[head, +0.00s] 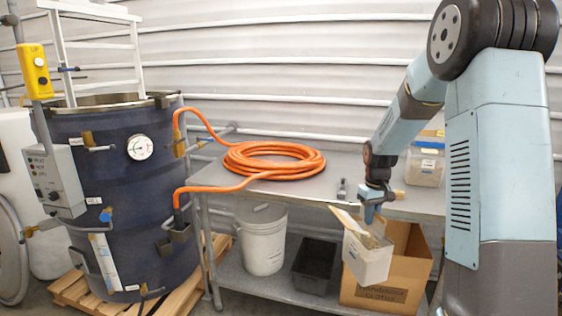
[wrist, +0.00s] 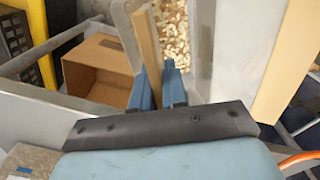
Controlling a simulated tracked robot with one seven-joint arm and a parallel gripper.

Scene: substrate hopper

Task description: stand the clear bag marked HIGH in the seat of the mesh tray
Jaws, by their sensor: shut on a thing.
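My gripper (head: 371,210) is in front of the right part of the bench. In the wrist view its blue fingers (wrist: 158,88) are shut on a thin tan strip at the rim of a whitish, see-through container (head: 367,256). The container hangs tilted in front of a cardboard box, and pale pellets (wrist: 172,28) show inside it. I can read no HIGH mark on it. A clear container with a label (head: 426,162) stands on the bench behind my arm, partly hidden; its label is too small to read. I cannot pick out the mesh tray for sure.
An open cardboard box (head: 408,262) and a dark open bin (head: 314,267) are below the bench (head: 350,178), beside a white lidded bucket (head: 262,240). A coiled orange hose (head: 270,160) lies on the bench and runs to a dark drum (head: 125,215) on a wooden pallet (head: 75,292).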

